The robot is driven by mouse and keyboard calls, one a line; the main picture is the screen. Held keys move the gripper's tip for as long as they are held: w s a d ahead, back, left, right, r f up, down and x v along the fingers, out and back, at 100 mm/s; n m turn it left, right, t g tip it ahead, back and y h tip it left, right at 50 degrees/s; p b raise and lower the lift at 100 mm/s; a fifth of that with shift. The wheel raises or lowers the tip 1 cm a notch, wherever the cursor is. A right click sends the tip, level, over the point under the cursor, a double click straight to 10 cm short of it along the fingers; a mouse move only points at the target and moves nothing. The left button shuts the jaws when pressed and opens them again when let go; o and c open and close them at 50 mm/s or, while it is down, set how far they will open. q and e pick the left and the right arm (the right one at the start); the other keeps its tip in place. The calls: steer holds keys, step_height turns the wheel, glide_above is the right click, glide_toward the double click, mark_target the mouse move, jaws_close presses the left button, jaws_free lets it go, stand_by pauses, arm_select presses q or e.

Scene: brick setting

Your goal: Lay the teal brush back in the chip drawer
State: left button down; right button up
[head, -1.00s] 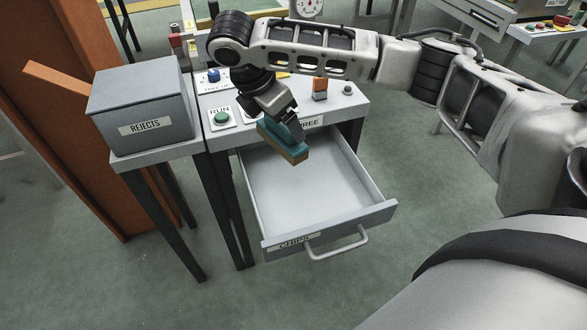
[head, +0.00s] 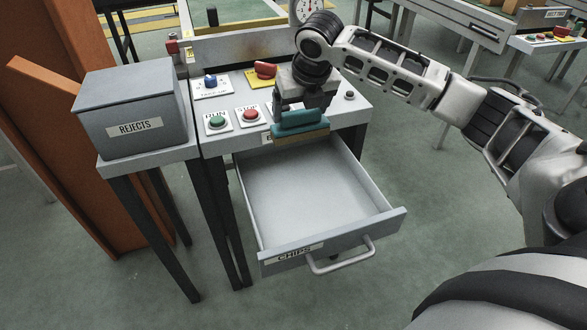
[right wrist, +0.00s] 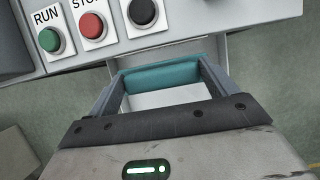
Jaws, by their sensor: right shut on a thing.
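The teal brush (head: 299,122) has a teal body with a tan bristle strip along its lower edge. My right gripper (head: 301,110) is shut on it and holds it above the back part of the open chip drawer (head: 300,188), near the table's front edge. In the right wrist view the teal brush (right wrist: 168,75) spans between the fingertips of the right gripper (right wrist: 165,80). The drawer is pulled out, labelled CHIPS, and its visible floor is empty. My left gripper is not in view.
A grey REJECTS box (head: 134,112) stands on a side table at left. The control table carries a green RUN button (head: 216,121), a red stop button (head: 249,115) and a blue knob (head: 210,81). The drawer handle (head: 341,258) sticks out in front.

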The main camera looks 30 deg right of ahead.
step_height(320, 180, down, 14)
steer(key=shift+r+b, duration=0.1)
steer(key=shift+b, duration=1.1)
steer(key=shift+w, duration=0.35)
steer(key=w, duration=0.2)
steer(key=shift+w+d+b, duration=0.3)
steer(key=shift+d, duration=0.05)
steer(key=shift+w+p, duration=0.2)
steer(key=shift+p, duration=0.35)
steer(key=shift+w+f, duration=0.1)
steer(key=shift+f, duration=0.2)
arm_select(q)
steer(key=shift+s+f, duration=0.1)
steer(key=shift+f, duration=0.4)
arm_select(e)
steer(key=shift+d+f, duration=0.1)
steer(key=shift+f, duration=0.1)
steer(key=o, duration=0.8)
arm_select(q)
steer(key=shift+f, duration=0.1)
